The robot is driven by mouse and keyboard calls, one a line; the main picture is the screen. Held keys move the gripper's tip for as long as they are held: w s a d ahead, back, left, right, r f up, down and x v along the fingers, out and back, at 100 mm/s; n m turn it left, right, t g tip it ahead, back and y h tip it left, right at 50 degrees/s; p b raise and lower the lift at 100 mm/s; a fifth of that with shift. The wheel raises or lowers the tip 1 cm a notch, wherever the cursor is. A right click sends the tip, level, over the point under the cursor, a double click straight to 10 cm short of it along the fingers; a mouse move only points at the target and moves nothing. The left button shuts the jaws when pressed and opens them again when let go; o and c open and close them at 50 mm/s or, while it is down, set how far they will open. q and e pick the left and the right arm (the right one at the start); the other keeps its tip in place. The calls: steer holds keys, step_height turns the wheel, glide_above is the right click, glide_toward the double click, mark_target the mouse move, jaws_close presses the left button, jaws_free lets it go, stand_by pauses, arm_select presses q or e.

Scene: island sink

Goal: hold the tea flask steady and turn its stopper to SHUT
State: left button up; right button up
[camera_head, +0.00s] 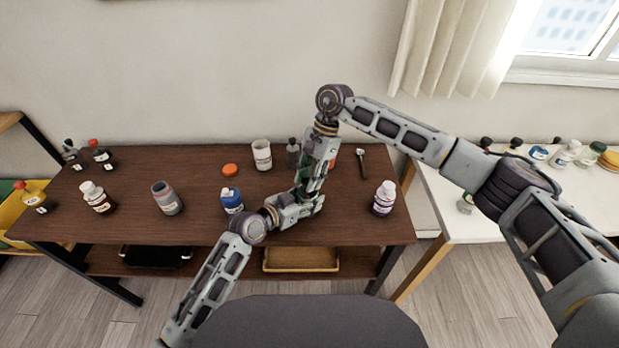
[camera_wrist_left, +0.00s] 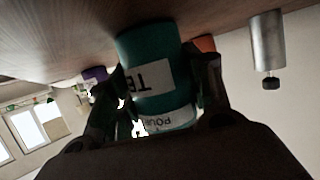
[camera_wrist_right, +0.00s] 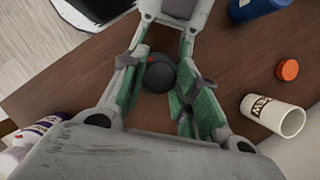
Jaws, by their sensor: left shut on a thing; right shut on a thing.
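The tea flask, a teal cylinder (camera_wrist_left: 150,55) with a white label, stands on the table and shows upside down in the left wrist view. Lettering starting "POU" shows on a pale band near its top. My left gripper (camera_head: 311,203) is shut around the flask from the near side; its fingers flank the flask in the left wrist view. The dark round stopper (camera_wrist_right: 158,76), with a small red mark, sits between the fingers of my right gripper (camera_wrist_right: 160,98). That gripper comes from above and is shut on it. In the head view the grippers hide most of the flask.
A white cup (camera_head: 262,156), an orange cap (camera_head: 230,170) and a grey bottle (camera_head: 293,150) stand behind-left. A blue bottle (camera_head: 232,201) is close left of my left gripper. A purple-labelled bottle (camera_head: 384,197) and a dark tool (camera_head: 361,162) are to the right.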

stand_by(0.4)
steer(key=o, duration=1)
steer(key=shift+v, duration=5.95)
steer(key=shift+w+a, duration=0.1)
steer(key=shift+a, duration=0.05)
arm_select(q)
steer(key=o, duration=1.2)
steer(key=shift+c, duration=0.2)
